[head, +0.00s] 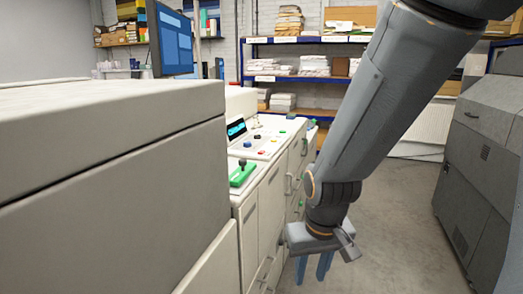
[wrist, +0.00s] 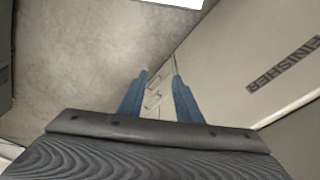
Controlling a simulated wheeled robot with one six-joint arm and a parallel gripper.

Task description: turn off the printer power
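The printer (head: 262,190) is a long cream machine with cabinet doors, running away from me at left of centre. On its top are a small lit display (head: 236,129), several coloured buttons (head: 262,152) and a green plate with a dark knob (head: 242,174). I cannot tell which control is the power switch. My gripper (head: 312,268) points down to the right of the printer's front, beside the doors and below the panel top. In the wrist view its blue fingers (wrist: 158,92) are apart with nothing between them. A cream panel lettered "FINISHER" (wrist: 284,64) shows at right there.
A large cream cabinet (head: 110,150) fills the near left. A monitor (head: 172,42) stands behind it. A grey machine (head: 485,150) stands at right. The floor aisle (head: 395,220) between is clear. Blue shelves (head: 290,78) with paper stacks stand at the back.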

